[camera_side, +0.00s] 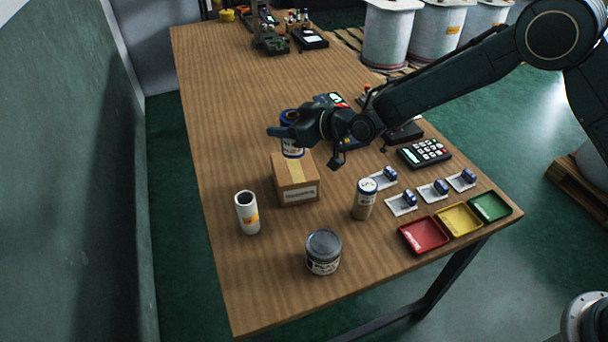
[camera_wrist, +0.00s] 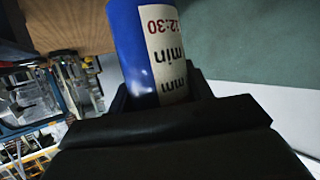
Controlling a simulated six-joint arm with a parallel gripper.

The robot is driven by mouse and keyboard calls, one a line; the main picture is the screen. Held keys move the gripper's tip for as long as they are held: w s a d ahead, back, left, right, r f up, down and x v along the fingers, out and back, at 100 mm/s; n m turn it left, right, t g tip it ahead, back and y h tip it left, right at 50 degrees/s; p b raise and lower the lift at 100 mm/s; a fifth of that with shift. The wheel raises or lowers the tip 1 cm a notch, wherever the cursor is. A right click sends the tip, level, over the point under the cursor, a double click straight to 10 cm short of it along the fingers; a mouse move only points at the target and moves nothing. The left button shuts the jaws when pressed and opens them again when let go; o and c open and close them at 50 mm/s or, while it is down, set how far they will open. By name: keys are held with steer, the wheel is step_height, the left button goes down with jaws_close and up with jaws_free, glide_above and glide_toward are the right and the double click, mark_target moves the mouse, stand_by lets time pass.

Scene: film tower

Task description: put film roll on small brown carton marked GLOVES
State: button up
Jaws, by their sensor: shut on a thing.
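The film roll (camera_side: 293,150) is an upright blue cylinder with a white label. My gripper (camera_side: 288,133) is shut on it around its middle, from the right. Part of the roll is hidden behind the fingers. The small brown carton (camera_side: 288,182) stands on the table below, with tape across its top and a white label too blurred to read. The roll's lower end is over or just behind the carton's top; I cannot tell whether they touch. In the wrist view the blue roll (camera_wrist: 130,50), printed "12:30 min", stands between the dark fingers (camera_wrist: 160,100).
A white roll (camera_side: 247,213), a grey tin (camera_side: 323,252) and a tan can (camera_side: 364,199) stand near the carton. Red (camera_side: 424,235), yellow and green trays, small blue items on cards and a calculator (camera_side: 425,152) lie at the right.

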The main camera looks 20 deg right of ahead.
steer(key=shift+f, duration=2.1)
steer(key=shift+f, duration=0.1)
steer(key=o, duration=1.1)
steer(key=shift+s, duration=0.1)
steer(key=shift+s+d+r, duration=0.3)
steer(key=shift+s+r, duration=0.05)
steer(key=shift+s, duration=0.05)
steer(key=shift+v, duration=5.4)
